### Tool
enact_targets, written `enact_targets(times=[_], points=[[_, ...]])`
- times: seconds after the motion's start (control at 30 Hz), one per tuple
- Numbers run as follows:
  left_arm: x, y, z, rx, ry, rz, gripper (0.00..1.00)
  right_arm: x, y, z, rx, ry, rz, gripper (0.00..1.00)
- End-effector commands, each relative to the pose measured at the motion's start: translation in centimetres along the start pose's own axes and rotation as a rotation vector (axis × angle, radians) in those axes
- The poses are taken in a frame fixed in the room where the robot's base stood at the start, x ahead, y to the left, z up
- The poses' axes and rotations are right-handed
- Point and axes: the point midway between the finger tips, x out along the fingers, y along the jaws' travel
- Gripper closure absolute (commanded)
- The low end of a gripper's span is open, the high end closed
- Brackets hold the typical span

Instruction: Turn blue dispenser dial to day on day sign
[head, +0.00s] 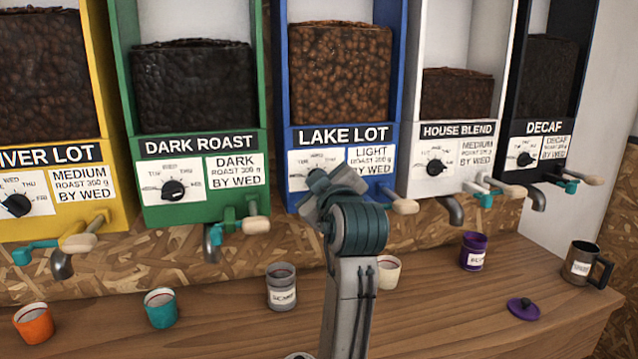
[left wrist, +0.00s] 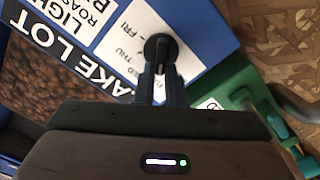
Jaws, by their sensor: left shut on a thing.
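The blue dispenser (head: 398,110), labelled LAKE LOT, holds brown beans. Its sign (head: 370,160) reads LIGHT ROAST 300 g BY WED. The white dial plate (head: 300,160) is left of the sign, partly hidden by my arm. The black dial (left wrist: 160,46) shows in the left wrist view, with day marks THU and FRI readable beside it. My left gripper (left wrist: 155,75) is shut on the dial; in the head view my wrist hides the dial and fingertips. I cannot tell which day the pointer marks. My right gripper is in neither view.
A green dispenser (head: 127,120) stands to the left and a white one (head: 408,120) to the right, with yellow and black ones further out. Taps with handles stick out below. Several cups, including a grey one (head: 282,288), stand on the wooden counter (head: 230,320).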

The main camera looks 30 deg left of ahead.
Motion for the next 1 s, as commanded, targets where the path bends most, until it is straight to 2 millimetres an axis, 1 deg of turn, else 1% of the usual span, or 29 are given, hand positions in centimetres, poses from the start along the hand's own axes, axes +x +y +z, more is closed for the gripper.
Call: enact_targets(times=[0.23, 0.27, 0.3, 0.37, 0.63, 0.73, 0.87, 1.0], points=[[0.1, 0.1, 0.0, 0.001, 0.000, 0.003, 1.00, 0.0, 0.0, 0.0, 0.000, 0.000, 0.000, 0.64], [0.1, 0.1, 0.0, 0.001, 0.001, 0.003, 0.86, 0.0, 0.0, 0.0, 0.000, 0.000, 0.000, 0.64], [0.1, 0.1, 0.0, 0.001, 0.001, 0.003, 0.78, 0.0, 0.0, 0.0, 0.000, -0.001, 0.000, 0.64], [0.0, 0.1, 0.0, 0.001, 0.001, 0.003, 0.68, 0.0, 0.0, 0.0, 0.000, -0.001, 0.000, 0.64], [0.0, 0.1, 0.0, 0.000, 0.000, 0.002, 0.68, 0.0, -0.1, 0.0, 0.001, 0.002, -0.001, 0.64], [-0.3, 0.1, 0.1, -0.001, -0.001, 0.003, 0.68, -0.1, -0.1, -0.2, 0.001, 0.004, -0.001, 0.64], [-1.4, 0.1, 0.2, -0.003, -0.003, 0.004, 0.68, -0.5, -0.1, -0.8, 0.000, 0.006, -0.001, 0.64], [-3.2, 0.0, 0.3, -0.005, -0.005, 0.003, 0.68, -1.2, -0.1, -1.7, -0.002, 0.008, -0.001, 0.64]])
